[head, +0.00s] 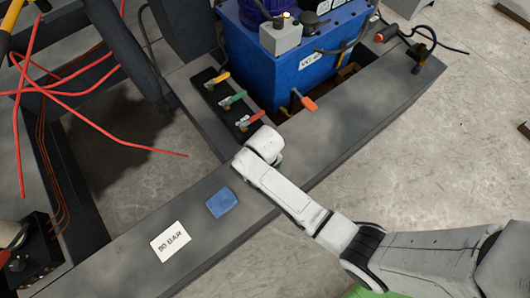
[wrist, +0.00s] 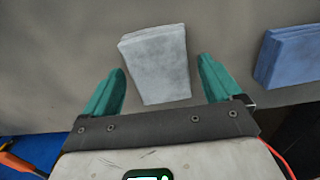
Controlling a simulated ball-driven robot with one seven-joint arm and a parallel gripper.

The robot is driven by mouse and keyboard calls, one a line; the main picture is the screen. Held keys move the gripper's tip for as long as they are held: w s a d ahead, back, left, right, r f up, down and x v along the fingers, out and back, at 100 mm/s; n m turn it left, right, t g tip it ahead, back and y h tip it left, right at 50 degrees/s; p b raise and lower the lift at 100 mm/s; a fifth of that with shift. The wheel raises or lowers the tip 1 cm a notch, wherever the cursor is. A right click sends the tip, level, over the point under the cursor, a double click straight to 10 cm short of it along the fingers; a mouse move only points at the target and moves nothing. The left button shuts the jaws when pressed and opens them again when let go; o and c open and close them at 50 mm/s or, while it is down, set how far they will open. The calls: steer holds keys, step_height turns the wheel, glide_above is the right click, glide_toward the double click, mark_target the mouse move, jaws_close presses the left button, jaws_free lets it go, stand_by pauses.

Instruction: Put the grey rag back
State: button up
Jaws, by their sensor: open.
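The grey rag (wrist: 158,60) is a folded pale grey cloth lying flat on the dark grey beam. In the wrist view it shows ahead of and between the two teal fingers of my gripper (wrist: 161,84). The fingers are apart, with a gap on both sides of the rag, and hold nothing. I cannot tell how high they are above it.
A folded blue rag (head: 222,202) lies on the beam beside my arm; it also shows in the wrist view (wrist: 288,56). A "90 BAR" card (head: 170,241) lies nearby. Coloured valve levers (head: 235,98) and a blue machine (head: 300,75) stand beyond.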

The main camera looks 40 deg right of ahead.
step_height(320, 180, up, 12)
steer(key=p, duration=0.4)
steer(key=shift+p, duration=0.3)
steer(key=s+d+r, duration=0.4)
steer(key=s, duration=0.4)
steer(key=s+d+r+t, duration=0.1)
steer(key=s+d+r, duration=0.2)
steer(key=s, duration=0.5)
steer(key=shift+s+d+r, duration=0.2)
steer(key=shift+d+r, duration=0.2)
steer(key=shift+r, duration=0.5)
steer(key=shift+r, duration=0.1)
step_height(320, 180, up, 19)
steer(key=p, duration=1.9)
